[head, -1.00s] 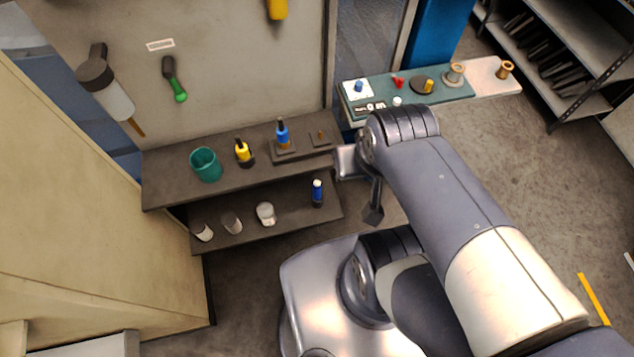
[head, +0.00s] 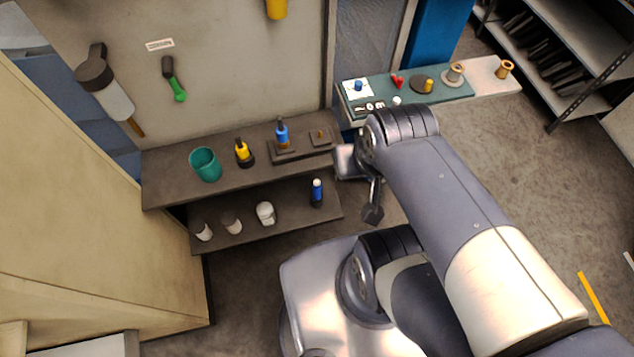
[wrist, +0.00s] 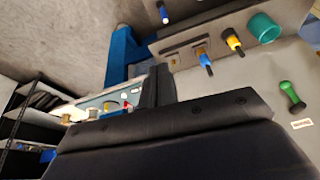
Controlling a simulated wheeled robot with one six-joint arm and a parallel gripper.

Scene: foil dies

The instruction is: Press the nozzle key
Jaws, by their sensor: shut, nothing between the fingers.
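In the head view a small dark square plate with a brass-coloured nub (head: 320,136) lies at the right end of the dark shelf top. It may be the nozzle key, but I cannot tell for certain. Beside it a blue bottle with a dark tip (head: 282,132) stands upright on a larger dark base. In the wrist view the bottle (wrist: 203,58) is right of my gripper (wrist: 159,84). My gripper is shut and empty, dark and seen end-on, near the plate's end of the shelf. I cannot tell whether it touches anything.
The shelf top (head: 170,184) also holds a teal cup (head: 205,164) and a yellow bottle (head: 243,152). A blue bottle (head: 317,192) and several white cups stand on the lower level. A green-topped bench (head: 440,90) with small parts is behind my arm.

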